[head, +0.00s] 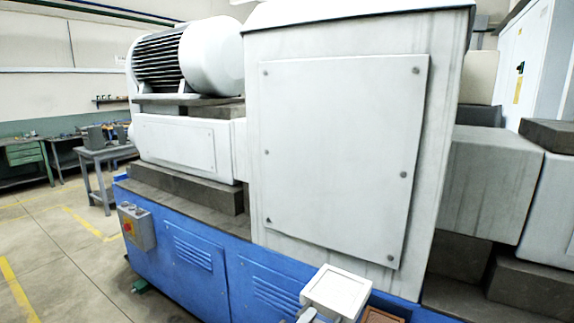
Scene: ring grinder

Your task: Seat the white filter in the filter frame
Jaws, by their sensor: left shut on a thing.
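The white filter (338,290) shows at the bottom of the head view, right of the middle, as a white square block seen from above and slightly tilted. My left gripper (308,315) is at its lower left side, shut on it; only a small part of the gripper shows. The filter is held in front of the blue machine base. A brown-orange framed opening (382,316), probably the filter frame, shows just right of the filter. It is cut off by the bottom edge. My right gripper is not in view.
A large grey-white machine housing (340,150) stands right behind the filter on a blue base (190,262). A switch box (137,227) sticks out at the base's left. Open floor (60,260) lies at the left, with workbenches beyond.

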